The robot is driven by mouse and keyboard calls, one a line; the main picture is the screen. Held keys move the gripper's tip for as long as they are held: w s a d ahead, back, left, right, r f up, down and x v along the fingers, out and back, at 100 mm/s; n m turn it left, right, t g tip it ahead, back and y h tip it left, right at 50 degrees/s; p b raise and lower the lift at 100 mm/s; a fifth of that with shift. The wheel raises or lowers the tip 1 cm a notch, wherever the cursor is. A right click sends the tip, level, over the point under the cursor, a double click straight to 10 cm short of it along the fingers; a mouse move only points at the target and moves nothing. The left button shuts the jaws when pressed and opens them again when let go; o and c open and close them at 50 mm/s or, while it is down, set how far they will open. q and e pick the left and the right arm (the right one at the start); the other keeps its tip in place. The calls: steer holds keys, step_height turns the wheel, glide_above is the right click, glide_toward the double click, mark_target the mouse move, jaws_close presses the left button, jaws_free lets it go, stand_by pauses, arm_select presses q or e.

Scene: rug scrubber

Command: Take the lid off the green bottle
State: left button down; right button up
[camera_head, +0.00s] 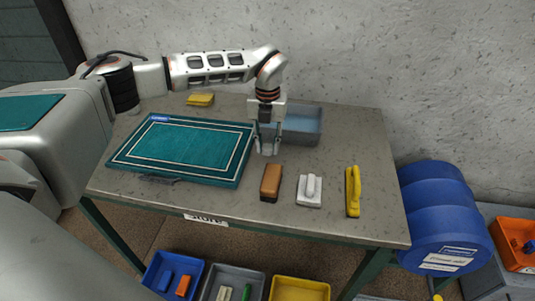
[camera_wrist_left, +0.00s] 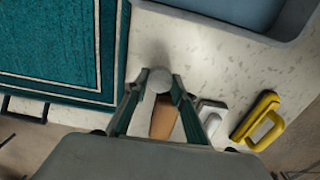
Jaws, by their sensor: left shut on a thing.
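My left gripper (camera_head: 267,148) is over the table, just right of the teal rug. It is shut on a small, round, pale grey thing that looks like a lid. In the left wrist view this lid (camera_wrist_left: 159,80) sits between the fingertips of the left gripper (camera_wrist_left: 157,88). I cannot make out a green bottle in either view. Whether anything is under the lid is hidden. My right gripper is not in view.
The teal rug (camera_head: 180,143) lies left on the table. A grey-blue tub (camera_head: 303,125) stands behind the gripper. A brown brush (camera_head: 271,182), white brush (camera_head: 309,190) and yellow brush (camera_head: 353,190) lie in front. A yellow sponge (camera_head: 201,99) is at the back.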

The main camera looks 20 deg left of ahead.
mark_target(268, 148)
arm_select(q)
steer(key=shift+f, duration=2.05)
steer(key=shift+f, duration=0.1)
steer(key=c, duration=1.7)
jaws_free()
step_height(268, 148, up, 12)
steer(key=shift+r+b, duration=0.1)
steer(key=shift+b, duration=0.3)
steer(key=shift+s, duration=0.1)
